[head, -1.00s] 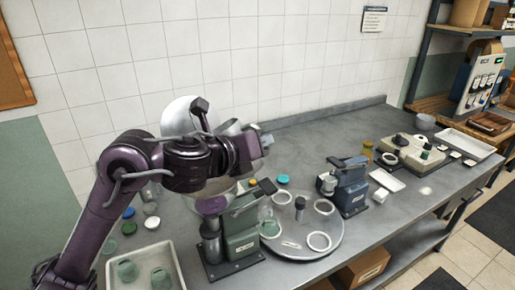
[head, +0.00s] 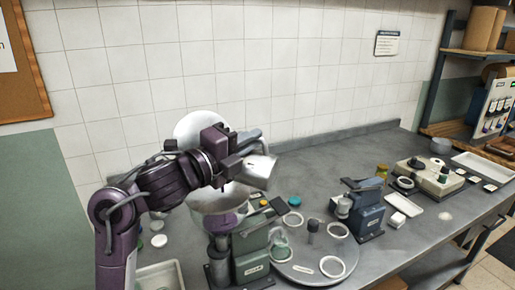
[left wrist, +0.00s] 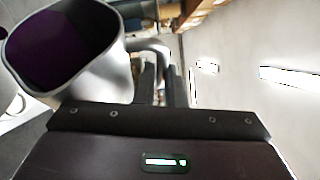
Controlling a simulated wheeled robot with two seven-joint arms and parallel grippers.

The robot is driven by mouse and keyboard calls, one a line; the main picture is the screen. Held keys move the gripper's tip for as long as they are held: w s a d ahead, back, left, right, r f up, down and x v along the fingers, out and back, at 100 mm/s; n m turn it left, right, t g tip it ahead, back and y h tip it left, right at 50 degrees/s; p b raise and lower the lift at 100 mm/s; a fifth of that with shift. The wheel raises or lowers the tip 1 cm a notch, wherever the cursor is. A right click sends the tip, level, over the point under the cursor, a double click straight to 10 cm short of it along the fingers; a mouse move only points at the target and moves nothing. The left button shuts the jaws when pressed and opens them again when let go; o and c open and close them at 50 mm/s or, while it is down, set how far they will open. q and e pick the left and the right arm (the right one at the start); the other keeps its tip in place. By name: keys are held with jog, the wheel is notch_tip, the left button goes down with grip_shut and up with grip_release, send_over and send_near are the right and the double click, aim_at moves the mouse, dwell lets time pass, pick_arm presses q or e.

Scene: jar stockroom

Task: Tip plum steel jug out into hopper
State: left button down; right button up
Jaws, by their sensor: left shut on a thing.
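The steel jug (head: 258,172) is held high over the left part of the bench and looks tilted. In the left wrist view its mouth shows a dark plum inside, and the jug's wall (left wrist: 105,75) is bare steel. My left gripper (head: 243,148) is shut on the jug's handle; its fingers (left wrist: 160,82) show beside the handle in the wrist view. The shiny hopper (head: 212,199) sits below and left of the jug, above a grey-green machine (head: 252,250). Plum colour shows at the hopper's bottom. No falling stream can be made out. My right gripper is not in view.
A grey turntable (head: 310,268) with white rings stands right of the machine. A blue-grey device (head: 366,210) is farther right. A white tray (head: 165,275) is at the lower left. Bare bench (head: 325,165) lies along the wall.

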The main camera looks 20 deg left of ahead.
pick_arm(q)
jog(key=shift+s+a+r+n+t, duration=0.1)
jog(key=shift+a+r+n+t, duration=0.15)
jog(key=shift+a+n, duration=0.25)
jog(key=shift+a+r+n+t, duration=0.15)
jog(key=shift+a+r+n, duration=0.05)
jog(key=shift+a+n, duration=0.25)
jog(key=shift+s+a+r+n+t+y+b, duration=0.15)
jog(key=shift+a+r+n+t+b, duration=0.1)
jog(key=shift+a+n, duration=0.5)
jog(key=shift+w+a+r+n+t+y+b, duration=0.15)
jog(key=shift+a+r+n+t, duration=0.1)
jog(key=shift+a+n, duration=0.4)
jog(key=shift+s+a+r+n+t+y, duration=0.15)
jog(key=shift+a+n+t+y, duration=0.2)
jog(key=shift+a+n, duration=0.5)
jog(key=shift+s+a+n+t+y, duration=0.1)
jog(key=shift+a+n+t+y, duration=0.25)
jog(key=shift+n, duration=0.75)
jog(key=shift+a, duration=0.1)
dwell(0.4)
dwell(0.9)
